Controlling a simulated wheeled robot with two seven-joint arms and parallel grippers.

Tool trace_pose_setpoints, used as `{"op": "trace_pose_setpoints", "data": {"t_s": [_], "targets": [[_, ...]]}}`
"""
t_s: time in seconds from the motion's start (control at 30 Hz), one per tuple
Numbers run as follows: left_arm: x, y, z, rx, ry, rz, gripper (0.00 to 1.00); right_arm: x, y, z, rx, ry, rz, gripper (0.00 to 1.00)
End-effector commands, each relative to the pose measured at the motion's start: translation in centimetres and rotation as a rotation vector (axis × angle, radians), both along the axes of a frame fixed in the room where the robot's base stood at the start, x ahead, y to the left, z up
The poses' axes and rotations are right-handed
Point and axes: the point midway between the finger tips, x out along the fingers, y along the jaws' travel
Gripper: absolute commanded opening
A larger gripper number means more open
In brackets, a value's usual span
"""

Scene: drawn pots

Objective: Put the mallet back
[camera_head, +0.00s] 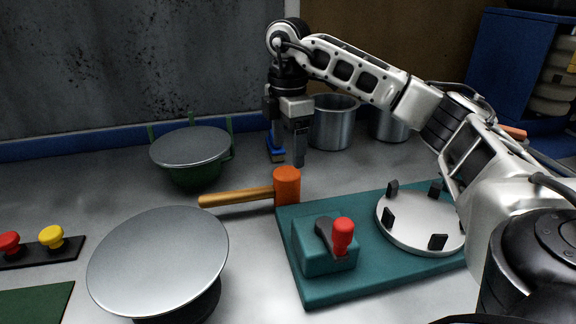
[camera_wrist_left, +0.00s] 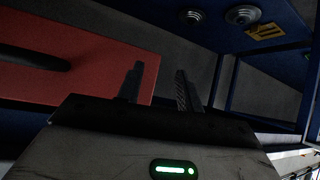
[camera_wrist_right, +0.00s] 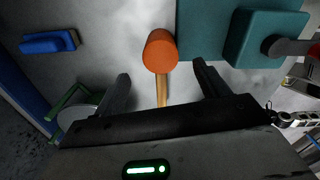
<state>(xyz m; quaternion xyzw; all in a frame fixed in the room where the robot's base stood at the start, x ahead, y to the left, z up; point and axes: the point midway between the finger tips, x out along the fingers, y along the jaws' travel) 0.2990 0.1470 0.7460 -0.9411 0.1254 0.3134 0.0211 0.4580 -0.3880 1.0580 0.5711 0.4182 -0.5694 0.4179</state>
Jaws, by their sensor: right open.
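The mallet has an orange head (camera_head: 287,186) and a wooden handle (camera_head: 237,197). It lies on the grey table, head beside the left edge of the teal board, handle pointing left. My right gripper (camera_head: 288,160) is open and empty, pointing down above and behind the mallet head. In the right wrist view the mallet head (camera_wrist_right: 160,51) shows beyond and between the parted fingers (camera_wrist_right: 160,80), with the handle running toward the gripper's body. My left gripper (camera_wrist_left: 158,80) shows only in its wrist view, fingers apart and empty, near a red panel (camera_wrist_left: 90,65).
A teal board (camera_head: 320,291) carries a red-knobbed lever (camera_head: 343,232) and a round plate (camera_head: 410,225). A lidded green pot (camera_head: 191,147), a grey disc (camera_head: 158,262), metal pots (camera_head: 334,123) and a small blue block (camera_wrist_right: 45,43) stand around. Bare table lies left of the mallet.

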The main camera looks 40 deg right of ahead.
Motion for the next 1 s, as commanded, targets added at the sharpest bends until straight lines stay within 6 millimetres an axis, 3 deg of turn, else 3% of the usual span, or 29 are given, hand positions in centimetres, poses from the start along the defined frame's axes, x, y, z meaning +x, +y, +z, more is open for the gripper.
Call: {"op": "trace_pose_setpoints", "data": {"t_s": [0.2,0.3,1.0], "targets": [[-0.2,0.0,0.4,0.0,0.005,-0.002,0.36,0.0,0.0,4.0,0.001,-0.001,0.0,0.74],[-0.2,0.0,0.6,0.0,0.002,-0.001,0.36,0.0,0.0,4.8,0.001,0.0,0.0,0.74],[0.2,0.1,0.5,0.002,-0.006,0.0,0.36,0.0,0.0,5.0,0.0,0.001,0.0,0.74]]}}
